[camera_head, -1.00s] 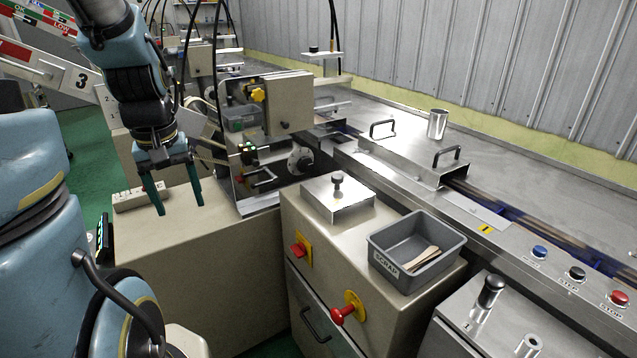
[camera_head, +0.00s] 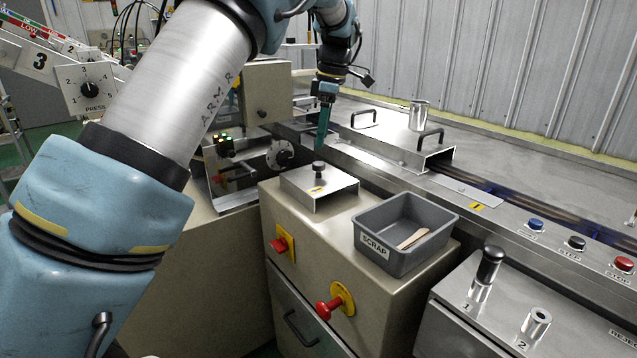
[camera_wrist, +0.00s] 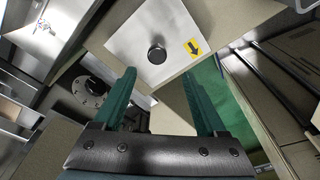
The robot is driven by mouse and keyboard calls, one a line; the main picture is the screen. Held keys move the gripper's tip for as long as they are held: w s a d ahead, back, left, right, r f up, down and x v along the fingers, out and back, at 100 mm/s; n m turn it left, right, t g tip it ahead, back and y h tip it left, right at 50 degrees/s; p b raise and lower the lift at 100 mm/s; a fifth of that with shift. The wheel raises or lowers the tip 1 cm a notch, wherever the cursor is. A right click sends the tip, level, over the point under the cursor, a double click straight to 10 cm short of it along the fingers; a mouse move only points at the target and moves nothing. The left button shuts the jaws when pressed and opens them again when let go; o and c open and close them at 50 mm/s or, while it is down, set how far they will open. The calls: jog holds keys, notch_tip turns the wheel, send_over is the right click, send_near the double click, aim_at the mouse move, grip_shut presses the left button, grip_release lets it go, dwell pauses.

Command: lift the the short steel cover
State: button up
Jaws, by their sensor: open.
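The short steel cover (camera_head: 330,190) is a low, shiny box lid with a dark knob (camera_head: 318,169) on top. It sits on the beige cabinet, left of the grey scrap bin. In the wrist view the cover (camera_wrist: 187,35) is at the top centre, with its round black knob (camera_wrist: 157,54) and a yellow arrow label. My gripper (camera_head: 322,150) hangs above and just behind the knob in the head view, fingers pointing down. In the wrist view its two green fingers (camera_wrist: 160,90) are spread apart with nothing between them, and the knob lies beyond their tips.
The grey scrap bin (camera_head: 372,250) with thin strips inside stands right of the cover. A longer steel cover with two handles (camera_head: 395,142) lies on the conveyor behind, a metal cup (camera_head: 418,115) beyond it. A red knob (camera_head: 328,308) sticks out from the cabinet front.

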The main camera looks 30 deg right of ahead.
aim_at(319, 163)
jog(key=f, duration=0.4)
jog(key=shift+w+a+p, duration=0.15)
jog(key=shift+a+p, duration=0.05)
jog(key=shift+p, duration=0.1)
jog(key=shift+w+a+f+p, duration=0.1)
jog(key=shift+f+p, duration=0.2)
jog(key=shift+f, duration=0.55)
jog(key=shift+w+d+f+p, duration=0.15)
jog(key=shift+f+p, duration=0.15)
jog(key=shift+f, duration=0.55)
jog(key=shift+w+a+f+p, duration=0.15)
jog(key=shift+f+p, duration=0.15)
jog(key=shift+f, duration=0.55)
grip_shut()
jog(key=shift+r, duration=0.1)
